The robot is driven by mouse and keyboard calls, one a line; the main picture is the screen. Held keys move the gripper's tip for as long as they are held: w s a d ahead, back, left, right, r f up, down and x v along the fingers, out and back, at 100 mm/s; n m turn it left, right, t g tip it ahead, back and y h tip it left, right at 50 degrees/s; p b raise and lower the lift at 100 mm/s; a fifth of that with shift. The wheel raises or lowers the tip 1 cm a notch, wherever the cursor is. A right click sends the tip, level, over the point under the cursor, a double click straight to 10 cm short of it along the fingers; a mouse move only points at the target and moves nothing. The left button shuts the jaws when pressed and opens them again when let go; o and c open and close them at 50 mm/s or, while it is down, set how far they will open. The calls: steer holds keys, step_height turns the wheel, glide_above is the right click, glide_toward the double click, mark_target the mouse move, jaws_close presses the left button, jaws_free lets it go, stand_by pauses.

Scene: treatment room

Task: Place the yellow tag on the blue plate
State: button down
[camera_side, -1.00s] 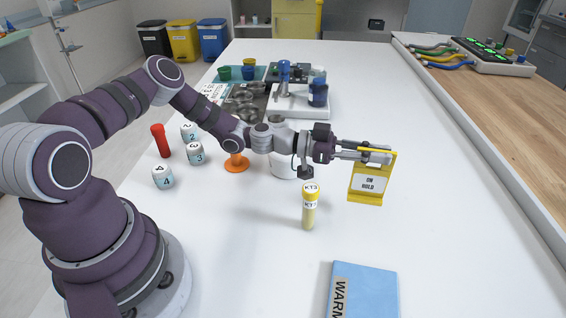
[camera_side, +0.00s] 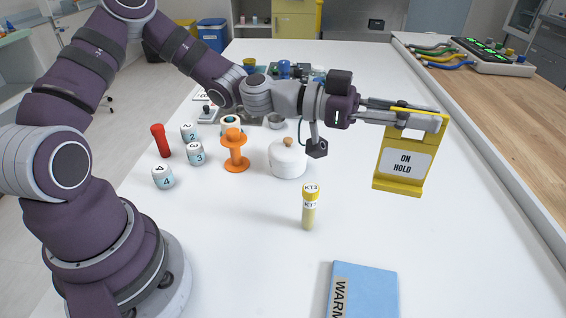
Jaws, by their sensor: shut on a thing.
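The yellow tag (camera_side: 400,182), with a white label reading "ON HOLD", hangs upright from my gripper (camera_side: 428,118). My gripper is shut on its top part, and the tag is held above the white table. The blue plate (camera_side: 368,292) lies flat at the bottom of the view, marked "WARM" along its left side and partly cut off by the frame edge. The tag is above and to the right of the plate in the picture, apart from it.
A yellow-capped tube (camera_side: 309,207) stands near the blue plate. A white lidded pot (camera_side: 288,160), an orange spool (camera_side: 235,152), a red cylinder (camera_side: 161,141) and several numbered jars (camera_side: 163,177) stand to the left. The table's right side (camera_side: 480,235) is clear.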

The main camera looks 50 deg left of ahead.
steer(key=s+d+m+g+h, duration=0.1)
steer(key=s+d+m+g, duration=0.15)
steer(key=s+d, duration=0.45)
step_height(320, 180, down, 14)
steer(key=s+a, duration=0.1)
steer(key=shift+s+a+n, duration=0.35)
steer(key=shift+s, duration=0.05)
steer(key=c, duration=1.2)
jaws_free()
